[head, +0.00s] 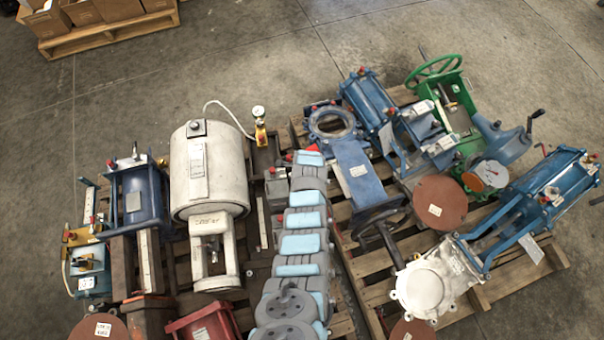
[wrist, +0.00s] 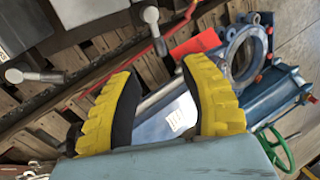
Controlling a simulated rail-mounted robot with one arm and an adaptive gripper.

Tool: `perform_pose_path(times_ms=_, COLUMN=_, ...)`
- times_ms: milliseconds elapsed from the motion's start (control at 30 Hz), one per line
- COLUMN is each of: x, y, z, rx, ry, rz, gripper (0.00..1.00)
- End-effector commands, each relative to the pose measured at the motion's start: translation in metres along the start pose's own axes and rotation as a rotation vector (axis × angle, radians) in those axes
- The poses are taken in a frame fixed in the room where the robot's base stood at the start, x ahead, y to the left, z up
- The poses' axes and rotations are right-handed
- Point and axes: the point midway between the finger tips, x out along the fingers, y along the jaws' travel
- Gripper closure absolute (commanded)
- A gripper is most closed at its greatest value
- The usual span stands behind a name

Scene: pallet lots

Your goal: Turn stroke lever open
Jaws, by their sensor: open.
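My gripper (wrist: 160,70) shows in the wrist view with two yellow ribbed fingers spread wide and nothing between them. A blue slab-like valve body (wrist: 165,112) with a white label lies behind the gap, apart from the fingers as far as I can tell. I cannot tell which part is the stroke lever. Two grey handle-like parts show in the wrist view, one at the left (wrist: 35,76) and one at the top (wrist: 153,22). A thin red bar (wrist: 160,46) runs near the upper one. In the head view my arm hides the middle, and my gripper is not visible.
Pallets crowded with valves and actuators fill the head view. A white cylindrical actuator (head: 205,170) stands left of my arm. A blue valve body (head: 356,172), a green handwheel (head: 433,72) and a blue cylinder (head: 550,185) lie right. Bare concrete floor (head: 270,50) is behind.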

Motion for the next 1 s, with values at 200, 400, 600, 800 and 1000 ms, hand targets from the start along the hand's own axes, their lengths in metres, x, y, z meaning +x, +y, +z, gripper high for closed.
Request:
perform_pose_path(times_ms=200, x=0.024, y=0.002, z=0.000, rx=0.001, ry=-0.001, rz=0.003, gripper=0.55)
perform_pose_path(times_ms=400, x=0.043, y=0.002, z=0.000, rx=0.001, ry=0.000, rz=0.002, gripper=0.55)
perform_pose_path(times_ms=600, x=0.061, y=0.001, z=0.001, rx=0.000, ry=-0.002, rz=0.001, gripper=0.55)
perform_pose_path(times_ms=800, x=0.077, y=0.002, z=0.000, rx=0.001, ry=-0.001, rz=0.001, gripper=0.55)
perform_pose_path(times_ms=1000, x=0.087, y=0.002, z=0.000, rx=0.000, ry=0.000, rz=0.002, gripper=0.55)
